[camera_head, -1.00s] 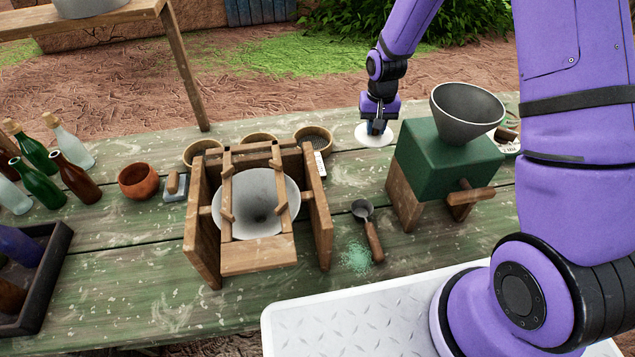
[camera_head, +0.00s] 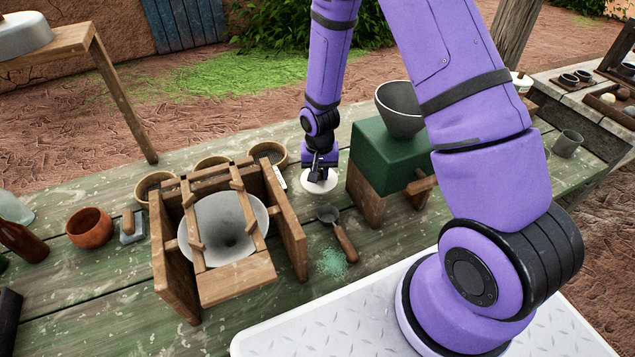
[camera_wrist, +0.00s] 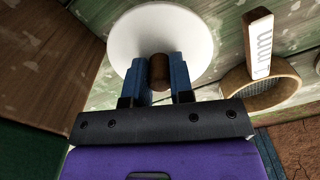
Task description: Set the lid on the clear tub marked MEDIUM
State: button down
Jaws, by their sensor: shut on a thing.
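The lid is a round white disc (camera_head: 319,181) with a brown knob (camera_wrist: 159,70). My gripper (camera_head: 319,172) is shut on the lid's knob, between the wooden frame and the green box. In the wrist view my gripper (camera_wrist: 160,75) has its two blue fingers on either side of the knob, with the white disc (camera_wrist: 160,35) beyond them. The lid seems held above the green table, but its exact height I cannot tell. No clear tub marked MEDIUM can be made out in the current views.
A green box (camera_head: 388,158) with a grey hopper (camera_head: 401,108) stands close at right. Round sieves (camera_head: 268,153) stand behind the frame. A scoop (camera_head: 341,233) and green grains lie in front.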

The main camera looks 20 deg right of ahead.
aim_at(319, 182)
jog(key=shift+f, duration=2.05)
jog(key=shift+f, duration=0.15)
jog(key=c, duration=1)
grip_release()
